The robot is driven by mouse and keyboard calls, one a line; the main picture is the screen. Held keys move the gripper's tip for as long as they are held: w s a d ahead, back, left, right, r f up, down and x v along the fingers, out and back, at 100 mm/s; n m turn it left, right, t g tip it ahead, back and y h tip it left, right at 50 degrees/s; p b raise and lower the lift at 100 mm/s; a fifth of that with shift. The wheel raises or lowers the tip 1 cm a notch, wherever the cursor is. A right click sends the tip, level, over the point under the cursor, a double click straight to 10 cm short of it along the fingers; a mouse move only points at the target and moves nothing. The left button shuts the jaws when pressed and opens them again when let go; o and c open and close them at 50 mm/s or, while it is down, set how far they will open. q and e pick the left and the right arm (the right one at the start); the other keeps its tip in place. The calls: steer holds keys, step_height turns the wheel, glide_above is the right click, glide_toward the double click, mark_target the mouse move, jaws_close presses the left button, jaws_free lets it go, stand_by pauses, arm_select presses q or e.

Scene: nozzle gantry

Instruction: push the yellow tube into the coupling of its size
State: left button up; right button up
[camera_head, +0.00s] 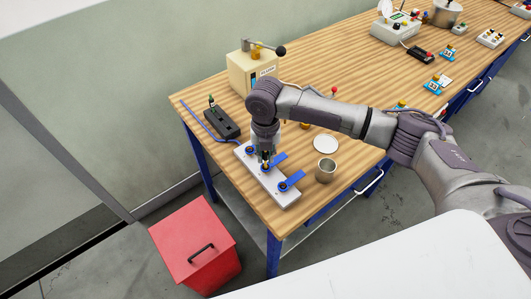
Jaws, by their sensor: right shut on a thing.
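A pale grey block (288,197) lies near the table's left end. It carries several round couplings with blue parts; one coupling (284,186) shows clearly at its near end and another (250,149) at its far end. My right gripper (266,157) points down over the middle of the block and is shut. Just below its fingertips is a small yellow-orange piece (266,165), which looks like the yellow tube, at or just above the middle coupling. The fingers hide most of it, so I cannot tell how far in it sits. My left gripper is out of view.
A black holder (222,124) with a blue cable stands left of the block. A metal cup (325,170) and a white dish (326,144) are to its right. A cream machine (243,75) stands behind. A red bin (195,245) is on the floor.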

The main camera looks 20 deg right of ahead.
steer(key=shift+f, duration=0.6)
steer(key=o, duration=0.8)
